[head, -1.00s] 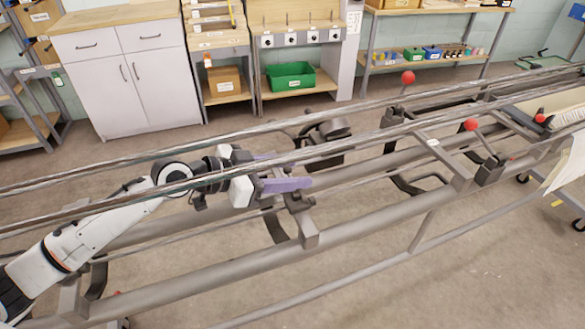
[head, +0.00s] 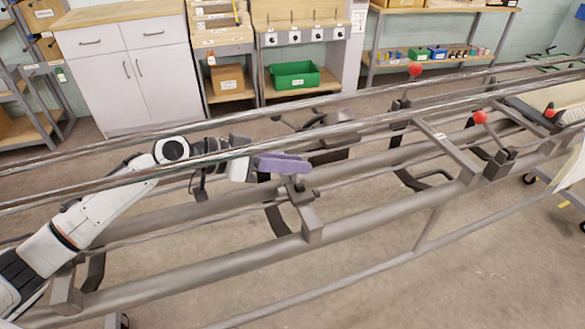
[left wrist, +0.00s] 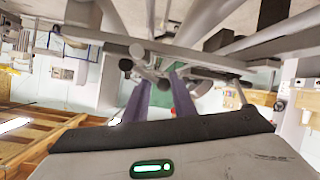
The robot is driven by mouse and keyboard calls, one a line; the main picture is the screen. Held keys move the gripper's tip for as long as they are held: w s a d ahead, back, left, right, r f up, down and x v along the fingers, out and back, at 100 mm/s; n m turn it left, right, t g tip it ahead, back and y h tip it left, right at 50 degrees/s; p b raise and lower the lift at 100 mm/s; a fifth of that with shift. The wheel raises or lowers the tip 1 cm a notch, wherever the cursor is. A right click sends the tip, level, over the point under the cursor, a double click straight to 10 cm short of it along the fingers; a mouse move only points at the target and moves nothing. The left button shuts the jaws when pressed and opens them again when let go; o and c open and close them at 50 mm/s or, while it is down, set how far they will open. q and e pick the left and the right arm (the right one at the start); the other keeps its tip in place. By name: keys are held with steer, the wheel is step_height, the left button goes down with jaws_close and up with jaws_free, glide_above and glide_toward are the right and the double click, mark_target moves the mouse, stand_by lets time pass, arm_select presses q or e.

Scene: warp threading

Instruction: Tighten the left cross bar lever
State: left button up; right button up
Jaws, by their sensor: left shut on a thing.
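The left cross bar (head: 309,212) spans the grey loom rails, with a dark bracket below it. My left gripper (head: 288,163) has purple fingers and reaches in from the left to the bar's upper end. It is shut on the left cross bar lever, which the fingers hide in the head view. In the left wrist view the two fingers (left wrist: 160,84) point at grey metal parts with a gap showing between them, and I cannot make out the lever clearly. My right gripper is not in view.
Long metal rails (head: 400,122) run across above and below my left arm. Levers with red knobs (head: 480,117) stand on the cross bars to the right. A white cabinet (head: 135,80) and a green bin (head: 294,74) stand behind, across clear floor.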

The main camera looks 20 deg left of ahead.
arm_select(q)
steer(key=shift+s+f+g, duration=0.2)
steer(key=shift+f+g, duration=0.1)
steer(key=shift+f, duration=0.5)
steer(key=o, duration=1.1)
steer(key=shift+r, duration=0.1)
steer(key=shift+s+a+r, duration=0.1)
steer(key=shift+s+a, duration=0.05)
steer(key=shift+a, duration=0.15)
steer(key=b+v, duration=0.1)
steer(key=v, duration=0.8)
steer(key=shift+s+a+r, duration=0.15)
steer(key=shift+a+r, duration=0.05)
steer(key=shift+r, duration=0.1)
